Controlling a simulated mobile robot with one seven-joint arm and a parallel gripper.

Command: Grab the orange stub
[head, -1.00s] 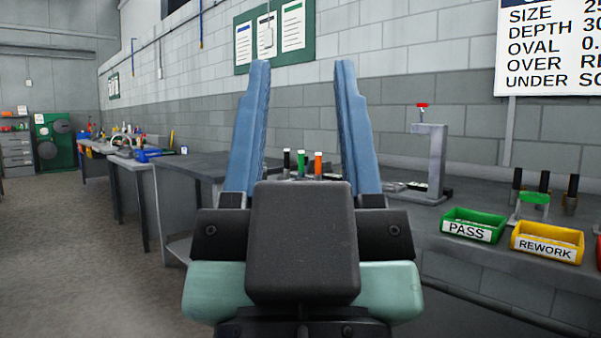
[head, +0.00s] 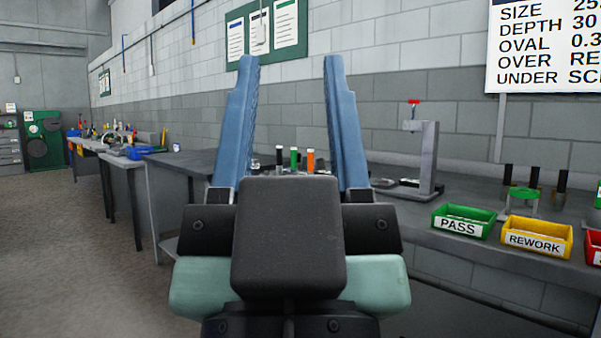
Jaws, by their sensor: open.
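The orange stub (head: 311,160) stands upright on the bench beyond my gripper, at the right of a short row with a green stub (head: 294,158) and a black stub (head: 279,158). Its lower part looks pale or metallic. My gripper (head: 291,75) is open, with its two blue fingers raised and wide apart. Nothing is between the fingers. In the picture the stubs show through the gap between the fingers, with the orange one nearer the right finger. The gripper body hides the bench in front of them.
A grey press stand (head: 428,155) with a red knob is right of the stubs. Green PASS (head: 464,222) and yellow REWORK (head: 537,238) bins sit along the bench's front, with dark upright tools (head: 535,178) behind. Open floor (head: 60,250) lies at left.

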